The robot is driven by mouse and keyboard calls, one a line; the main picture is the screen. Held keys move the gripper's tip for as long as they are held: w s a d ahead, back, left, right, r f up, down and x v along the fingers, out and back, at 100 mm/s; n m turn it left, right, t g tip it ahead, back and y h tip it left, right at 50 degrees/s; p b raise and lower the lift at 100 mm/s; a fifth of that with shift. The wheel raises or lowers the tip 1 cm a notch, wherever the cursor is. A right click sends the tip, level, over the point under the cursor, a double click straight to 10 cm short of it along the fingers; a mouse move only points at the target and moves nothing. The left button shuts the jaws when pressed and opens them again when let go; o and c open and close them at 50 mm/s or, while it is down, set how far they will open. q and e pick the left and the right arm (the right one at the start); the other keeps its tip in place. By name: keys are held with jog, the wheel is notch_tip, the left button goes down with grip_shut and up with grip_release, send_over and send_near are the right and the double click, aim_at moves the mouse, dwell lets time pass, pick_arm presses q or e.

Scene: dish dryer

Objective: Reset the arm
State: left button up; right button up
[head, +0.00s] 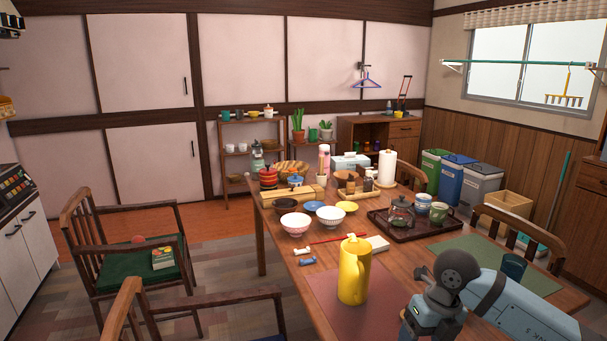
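My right arm (520,305) comes in from the lower right corner. My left arm and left gripper are not in view. The bent arm is in front of the near right part of the wooden dining table (278,256), close to the right of a yellow pitcher (354,272).
The table is crowded with bowls (295,223), a dark tray (420,234) with a glass teapot (401,214) and cups, and a paper towel roll (387,168). Chairs (130,250) stand at the left. A dark cup (513,265) is behind the arm.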

jog(key=s+a+f+g+y, duration=0.1)
jog(key=s+a+f+y, duration=0.25)
jog(key=a, duration=0.45)
jog(key=s+a+r+m+t+y, duration=0.6)
jog(key=s+a+r+m+y, duration=0.3)
jog(key=y, duration=0.7)
jog(key=d+f+m+t+h, duration=0.4)
jog(key=m+t+h, duration=0.3)
jog(key=m, duration=0.3)
jog(key=d+f+m+t+h, duration=0.35)
jog(key=m+t+h, duration=0.25)
jog(key=m, duration=0.4)
jog(key=s+d+f+m+g+h, duration=0.3)
jog(key=s+f+m+g+h, duration=0.3)
jog(key=f, duration=0.3)
pick_arm(q)
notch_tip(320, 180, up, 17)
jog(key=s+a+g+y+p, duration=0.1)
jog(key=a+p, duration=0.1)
jog(key=p, duration=2.8)
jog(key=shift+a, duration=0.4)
pick_arm(e)
jog(key=s+d+r, duration=0.1)
jog(key=r, duration=0.7)
jog(key=s+d+r, duration=0.2)
jog(key=r, duration=0.5)
jog(key=shift+s+r+g, duration=0.25)
jog(key=shift+r+g, duration=0.05)
jog(key=shift+r, duration=0.1)
